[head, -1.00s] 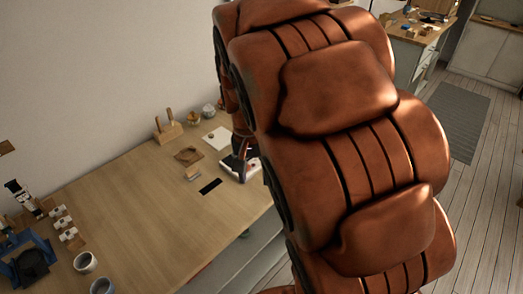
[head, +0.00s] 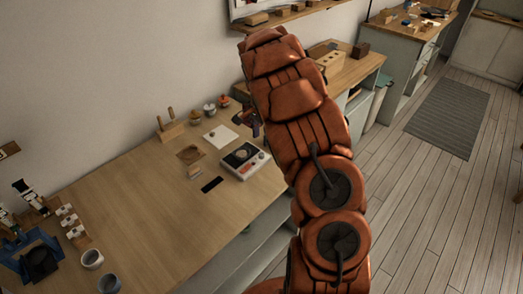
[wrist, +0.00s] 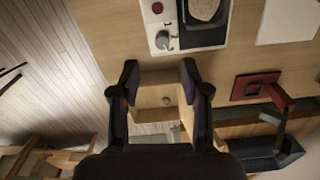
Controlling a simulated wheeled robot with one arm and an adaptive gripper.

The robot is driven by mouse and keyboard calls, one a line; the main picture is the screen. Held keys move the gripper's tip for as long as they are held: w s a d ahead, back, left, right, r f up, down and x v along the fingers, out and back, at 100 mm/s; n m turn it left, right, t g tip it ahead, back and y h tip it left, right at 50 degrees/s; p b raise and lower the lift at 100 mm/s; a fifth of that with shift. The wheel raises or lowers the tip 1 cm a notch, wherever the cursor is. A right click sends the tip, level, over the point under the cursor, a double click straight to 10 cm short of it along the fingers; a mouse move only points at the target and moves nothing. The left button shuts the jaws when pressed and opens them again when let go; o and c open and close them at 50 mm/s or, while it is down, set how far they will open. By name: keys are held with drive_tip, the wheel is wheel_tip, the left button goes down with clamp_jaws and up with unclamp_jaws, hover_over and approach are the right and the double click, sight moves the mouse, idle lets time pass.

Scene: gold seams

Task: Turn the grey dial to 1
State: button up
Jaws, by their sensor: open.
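The grey dial (wrist: 166,42) sits on the front corner of a white device (wrist: 150,35) in the wrist view, beside a red button (wrist: 157,8). Its pointer and marks are too small to read. The device (head: 243,160) also stands on the wooden table in the head view, with a dark top. My gripper (wrist: 160,76) is open and empty, its two fingers spread apart in the wrist view just below the dial in the picture, touching nothing that I can see. In the head view my gripper (head: 249,121) is partly hidden by my arm.
A white square pad (head: 220,137), a dark strip (head: 211,185) and a wooden block with upright pegs (head: 170,128) lie near the device. In the wrist view a red piece (wrist: 254,86) is right of my gripper. The table's middle is clear.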

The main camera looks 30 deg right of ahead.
sight(261, 154)
drive_tip(key=shift+w+d+f, duration=0.2)
drive_tip(key=shift+f, duration=0.1)
drive_tip(key=shift+f+p, duration=1.45)
drive_tip(key=shift+f, duration=2.4)
drive_tip(key=shift+c, duration=0.2)
clamp_jaws()
